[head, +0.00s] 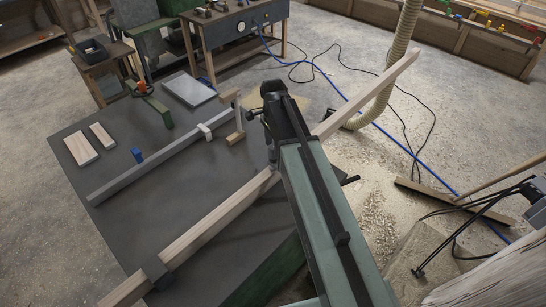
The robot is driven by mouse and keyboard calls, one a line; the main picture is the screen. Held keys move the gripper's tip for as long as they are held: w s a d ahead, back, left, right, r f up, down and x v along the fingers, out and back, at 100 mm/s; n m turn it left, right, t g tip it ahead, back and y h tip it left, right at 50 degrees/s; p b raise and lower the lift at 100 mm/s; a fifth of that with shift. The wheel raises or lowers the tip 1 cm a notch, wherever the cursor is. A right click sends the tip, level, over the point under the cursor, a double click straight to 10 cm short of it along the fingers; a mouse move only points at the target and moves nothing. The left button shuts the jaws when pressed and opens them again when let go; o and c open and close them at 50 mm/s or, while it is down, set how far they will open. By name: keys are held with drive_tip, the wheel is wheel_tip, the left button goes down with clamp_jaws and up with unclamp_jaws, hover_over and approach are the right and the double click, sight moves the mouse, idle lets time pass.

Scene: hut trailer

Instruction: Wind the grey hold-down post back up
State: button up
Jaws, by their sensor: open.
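A long pale timber (205,225) lies slantwise across the grey machine table (225,255). A black block (155,272) sits around the timber near its lower left end. My teal arm (325,215) reaches from the bottom over the timber. Its dark end, which looks like my gripper (265,118), is open above the table's far right part; the fingertips are hard to make out. A short black handle (349,181) sticks out to the right of the arm. I cannot clearly pick out the grey hold-down post; the arm hides much of that area.
A grey fence bar (150,170), two wood pieces (80,149) and a blue block (137,155) lie on the table. A ribbed hose (384,95), blue cable and black cords run behind. A broom (455,195) and wood chips lie on the right floor.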

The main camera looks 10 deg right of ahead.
wheel_tip(320, 180, down, 3)
drive_tip(key=shift+f+b, duration=0.1)
drive_tip(key=shift+b, duration=0.75)
drive_tip(key=shift+r, duration=0.2)
clamp_jaws()
drive_tip(key=shift+n, duration=0.3)
